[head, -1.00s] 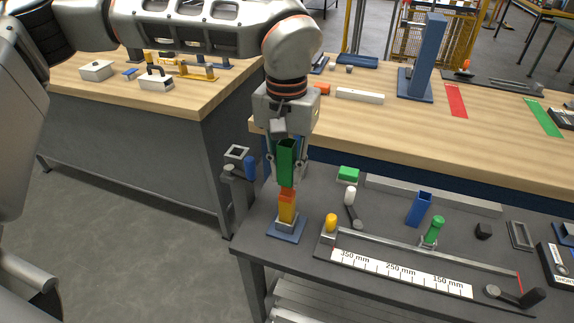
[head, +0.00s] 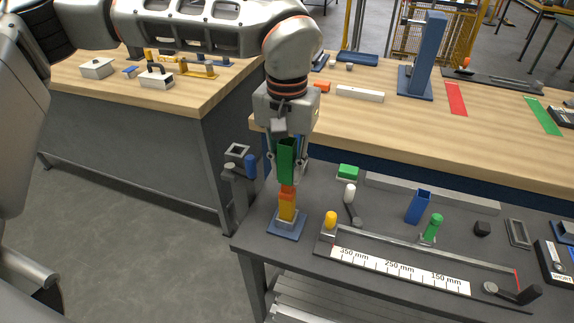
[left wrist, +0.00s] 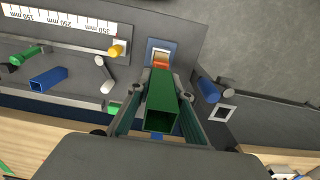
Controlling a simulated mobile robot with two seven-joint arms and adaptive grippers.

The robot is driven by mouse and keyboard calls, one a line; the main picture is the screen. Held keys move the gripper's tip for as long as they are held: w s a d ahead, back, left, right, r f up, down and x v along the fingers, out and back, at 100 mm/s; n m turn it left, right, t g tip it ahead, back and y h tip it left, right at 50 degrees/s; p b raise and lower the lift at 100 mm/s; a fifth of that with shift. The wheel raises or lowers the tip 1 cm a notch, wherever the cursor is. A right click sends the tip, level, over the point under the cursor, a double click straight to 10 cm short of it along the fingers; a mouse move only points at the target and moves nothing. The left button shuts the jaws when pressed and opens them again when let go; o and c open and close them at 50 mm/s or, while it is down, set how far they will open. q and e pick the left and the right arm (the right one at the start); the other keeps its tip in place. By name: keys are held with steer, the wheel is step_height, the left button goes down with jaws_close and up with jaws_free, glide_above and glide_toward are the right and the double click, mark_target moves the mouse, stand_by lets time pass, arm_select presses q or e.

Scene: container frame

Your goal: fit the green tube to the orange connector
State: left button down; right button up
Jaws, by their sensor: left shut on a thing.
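My left gripper (head: 286,165) points down at the near left corner of the dark grey table and is shut on the green tube (head: 286,160). The tube is square, hollow and roughly upright. The orange connector (head: 287,203) stands upright on a blue base plate (head: 286,229) directly below it. The tube's lower end is at the connector's top; I cannot tell whether it is around it or just above. In the left wrist view the green tube (left wrist: 161,97) shows its open end, with the orange connector (left wrist: 161,60) partly hidden beyond it. My right gripper is not in view.
A blue cylinder (head: 250,167) and a grey holder stand left of the gripper. A green block (head: 348,172), white cylinder (head: 350,193), yellow knob (head: 331,219) and blue tube (head: 418,207) stand to the right. A ruler strip (head: 400,273) lies in front.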

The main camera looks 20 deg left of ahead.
mark_target(287, 180)
arm_select(q)
steer(key=shift+p, duration=0.35)
stand_by(0.5)
steer(key=shift+f+b, duration=0.5)
steer(key=shift+f, duration=1.15)
stand_by(1.2)
steer(key=c, duration=1.7)
jaws_free()
steer(key=o, duration=0.5)
steer(key=shift+r, duration=0.15)
